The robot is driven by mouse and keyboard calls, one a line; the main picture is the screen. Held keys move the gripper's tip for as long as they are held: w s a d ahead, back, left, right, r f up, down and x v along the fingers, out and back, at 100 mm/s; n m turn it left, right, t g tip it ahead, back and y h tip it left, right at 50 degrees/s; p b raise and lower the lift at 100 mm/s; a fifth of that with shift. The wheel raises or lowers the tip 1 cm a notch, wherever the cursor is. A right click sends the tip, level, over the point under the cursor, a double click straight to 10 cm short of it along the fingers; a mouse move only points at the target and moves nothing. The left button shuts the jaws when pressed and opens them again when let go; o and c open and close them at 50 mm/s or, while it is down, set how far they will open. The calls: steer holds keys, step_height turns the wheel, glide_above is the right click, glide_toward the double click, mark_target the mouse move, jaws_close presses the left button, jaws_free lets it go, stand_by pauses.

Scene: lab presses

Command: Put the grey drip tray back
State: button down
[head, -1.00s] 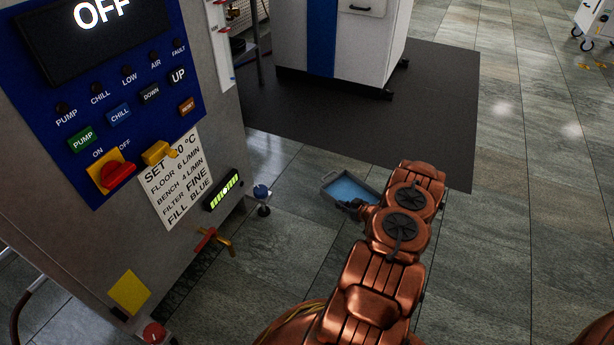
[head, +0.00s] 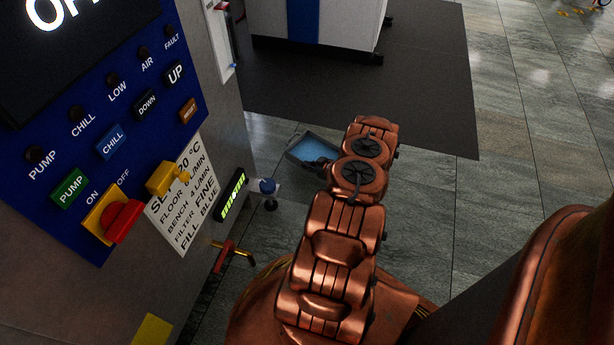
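The grey drip tray (head: 301,162) is a shallow rectangular pan with a blue inside. In the head view it shows at the centre, beyond the corner of the grey machine and close to the dark mat's near edge. My gripper (head: 320,166) is small and dark at the tray's near right side, overlapping it in the picture. My copper arm partly hides it. I cannot tell whether the fingers are closed on the tray's wall, or whether the tray rests on the floor or is held above it.
The grey machine with a blue control panel (head: 105,115) stands close on the left. A blue-topped knob (head: 267,187) and a red-handled valve (head: 223,256) stick out from it. A white cabinet (head: 350,22) stands on the dark mat (head: 425,90) behind. Tiled floor (head: 500,190) is open at right.

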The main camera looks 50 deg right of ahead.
steer(key=f, duration=0.2)
steer(key=shift+s+d+f+b, duration=0.3)
steer(key=shift+f, duration=0.1)
steer(key=shift+f+b, duration=0.65)
steer(key=shift+f, duration=1.2)
steer(key=shift+w, duration=0.1)
steer(key=shift+f, duration=0.2)
steer(key=c, duration=1.3)
jaws_free()
steer(key=shift+r, duration=0.15)
steer(key=shift+s+r, duration=0.25)
steer(key=p+v, duration=0.4)
steer(key=v, duration=0.7)
steer(key=shift+s+a, duration=0.1)
steer(key=shift+s, duration=0.15)
